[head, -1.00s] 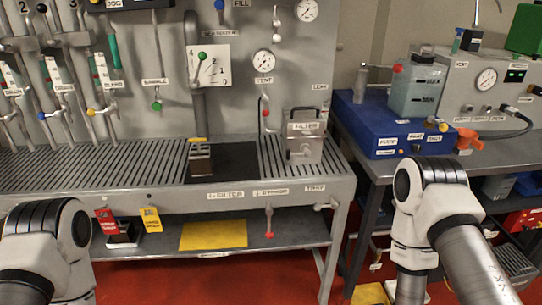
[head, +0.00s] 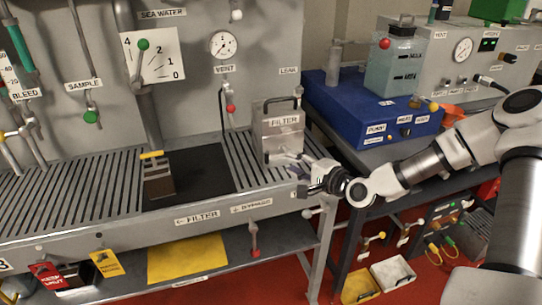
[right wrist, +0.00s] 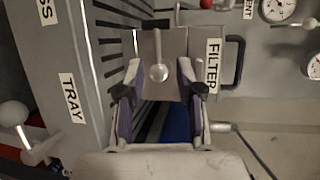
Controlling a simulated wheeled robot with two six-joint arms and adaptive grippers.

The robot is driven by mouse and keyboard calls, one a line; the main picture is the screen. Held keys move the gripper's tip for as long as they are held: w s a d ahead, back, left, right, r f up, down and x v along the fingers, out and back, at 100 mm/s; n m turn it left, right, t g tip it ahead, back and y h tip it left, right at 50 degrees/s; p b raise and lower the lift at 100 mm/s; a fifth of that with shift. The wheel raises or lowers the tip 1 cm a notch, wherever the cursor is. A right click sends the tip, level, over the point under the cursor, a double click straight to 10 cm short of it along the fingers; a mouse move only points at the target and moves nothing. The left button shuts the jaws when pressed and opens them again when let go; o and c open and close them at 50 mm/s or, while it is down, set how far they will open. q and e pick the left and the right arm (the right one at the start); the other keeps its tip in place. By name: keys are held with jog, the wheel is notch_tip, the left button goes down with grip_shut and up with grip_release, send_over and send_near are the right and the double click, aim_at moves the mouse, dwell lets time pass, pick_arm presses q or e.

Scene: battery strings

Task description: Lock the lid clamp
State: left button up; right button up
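The grey metal box labelled FILTER (head: 283,143) stands at the right end of the slatted bench top, with a black handle on top. In the right wrist view, the clamp lever (right wrist: 158,50) on its face ends in a round metal knob (right wrist: 158,73). My right gripper (head: 288,163) is in front of the box's lower part and hides some of it. In the right wrist view its fingers are open (right wrist: 158,82), one on each side of the knob, with gaps visible. I cannot tell how deep the knob sits between them. My left gripper is out of view.
A blue unit (head: 372,112) stands on the side table to the right. The back panel carries a VENT gauge (head: 224,44) and a red-knobbed lever (head: 231,108) left of the box. The dark bench recess (head: 190,172) left of the box holds a small block (head: 158,177).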

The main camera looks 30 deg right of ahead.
aim_at(277, 156)
jog(key=x, duration=0.4)
jog(key=b+x, duration=0.1)
jog(key=x, duration=0.3)
jog(key=shift+f, duration=0.2)
jog(key=shift+s, duration=0.15)
grip_shut()
